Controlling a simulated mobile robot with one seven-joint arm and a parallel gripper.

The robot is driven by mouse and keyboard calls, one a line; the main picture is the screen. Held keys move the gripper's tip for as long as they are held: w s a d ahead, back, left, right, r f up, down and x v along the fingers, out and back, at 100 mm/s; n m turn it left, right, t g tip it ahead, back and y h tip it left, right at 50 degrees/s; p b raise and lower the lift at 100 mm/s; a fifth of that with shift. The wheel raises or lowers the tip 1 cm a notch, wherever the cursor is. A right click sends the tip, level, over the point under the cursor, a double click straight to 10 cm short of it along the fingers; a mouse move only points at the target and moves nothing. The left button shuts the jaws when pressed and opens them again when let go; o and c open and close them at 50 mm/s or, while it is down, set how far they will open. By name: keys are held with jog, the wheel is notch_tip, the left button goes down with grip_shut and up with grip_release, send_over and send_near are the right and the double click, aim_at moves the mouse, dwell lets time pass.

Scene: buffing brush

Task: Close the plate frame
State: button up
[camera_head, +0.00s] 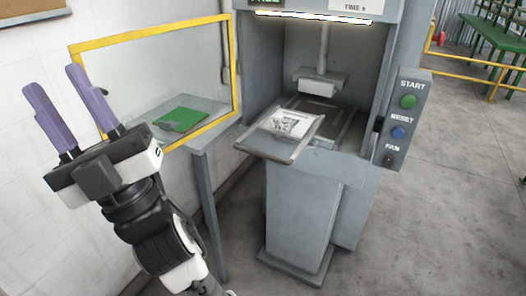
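A yellow frame (236,75) around a clear plate (150,75) stands swung out to the left of the grey machine cabinet (373,50). The cabinet front is open. My gripper (55,80) is at the left, with its two purple fingers pointing up and spread apart, with nothing between them. It appears in front of the frame's left end, and one finger overlaps the yellow border in the picture. I cannot tell whether they touch. The gripper body hides the frame's lower left corner.
A tray (252,142) holding a light metal part (290,123) sticks out of the cabinet opening. A table with a green mat (181,120) stands behind the clear plate. A control box (401,117) with several buttons is on the cabinet's right.

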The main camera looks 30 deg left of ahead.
jog(key=w+a+f+m+t+h+p, duration=0.1)
jog(key=w+a+m+t+h, duration=0.2)
jog(key=t, duration=0.4)
jog(key=w+a+f+m+t+h, duration=0.1)
jog(key=w+f+m+t+h, duration=0.2)
jog(key=t, duration=0.5)
jog(key=m+t+h+p, duration=0.2)
jog(key=m+h+p, duration=0.25)
jog(key=h, duration=2.15)
send_near(261, 156)
jog(key=w, duration=0.4)
jog(key=w+f, duration=0.1)
jog(key=w, duration=0.3)
jog(key=w+f+p, duration=0.1)
jog(key=w, duration=0.3)
jog(key=shift+d+f, duration=0.1)
jog(key=shift+f, duration=0.05)
grip_shut()
